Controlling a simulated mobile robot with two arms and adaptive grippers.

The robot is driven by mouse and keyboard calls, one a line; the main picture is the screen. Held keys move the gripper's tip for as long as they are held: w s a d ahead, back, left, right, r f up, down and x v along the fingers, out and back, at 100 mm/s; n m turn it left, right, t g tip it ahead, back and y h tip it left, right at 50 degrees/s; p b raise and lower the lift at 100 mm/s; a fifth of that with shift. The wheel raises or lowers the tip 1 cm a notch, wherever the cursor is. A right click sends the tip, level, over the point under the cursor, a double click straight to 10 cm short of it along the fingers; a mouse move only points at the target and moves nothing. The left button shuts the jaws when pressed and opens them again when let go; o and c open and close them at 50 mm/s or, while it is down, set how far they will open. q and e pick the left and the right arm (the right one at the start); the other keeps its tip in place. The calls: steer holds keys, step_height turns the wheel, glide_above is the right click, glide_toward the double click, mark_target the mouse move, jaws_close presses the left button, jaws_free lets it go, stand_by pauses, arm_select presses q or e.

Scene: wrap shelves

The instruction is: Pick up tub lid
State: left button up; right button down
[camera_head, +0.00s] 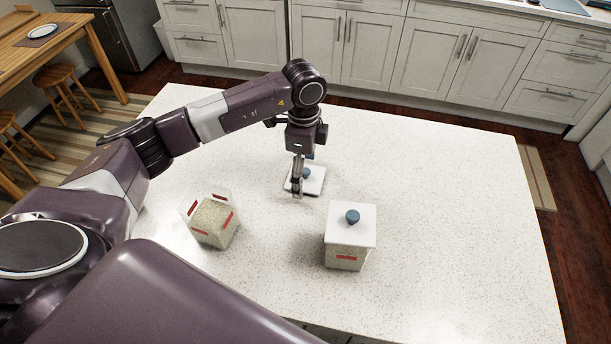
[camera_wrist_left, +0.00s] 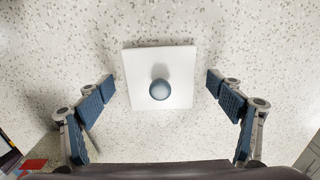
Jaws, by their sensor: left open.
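The tub lid (camera_head: 314,185) is a white square with a round blue knob, lying flat on the white counter. In the left wrist view the lid (camera_wrist_left: 178,64) is centred between the spread fingers, with its knob (camera_wrist_left: 160,89) in the middle. My left gripper (camera_head: 301,182) points down above the lid and hides part of it. In the left wrist view the gripper (camera_wrist_left: 160,100) is open and empty, its blue pads on either side of the lid. An open tub (camera_head: 212,216) with grainy contents and red labels stands to the left. My right gripper is not in view.
A second tub (camera_head: 345,259) stands to the right, closed by a white lid (camera_head: 340,233) with a blue knob. The counter (camera_head: 455,205) is clear on the right. White cabinets (camera_head: 370,50) stand behind it, and a wooden table and stools are at the left.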

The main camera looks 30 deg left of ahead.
arm_select(q)
steer(key=c, duration=1.1)
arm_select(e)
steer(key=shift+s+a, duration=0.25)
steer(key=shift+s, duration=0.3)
arm_select(q)
steer(key=shift+r, duration=0.1)
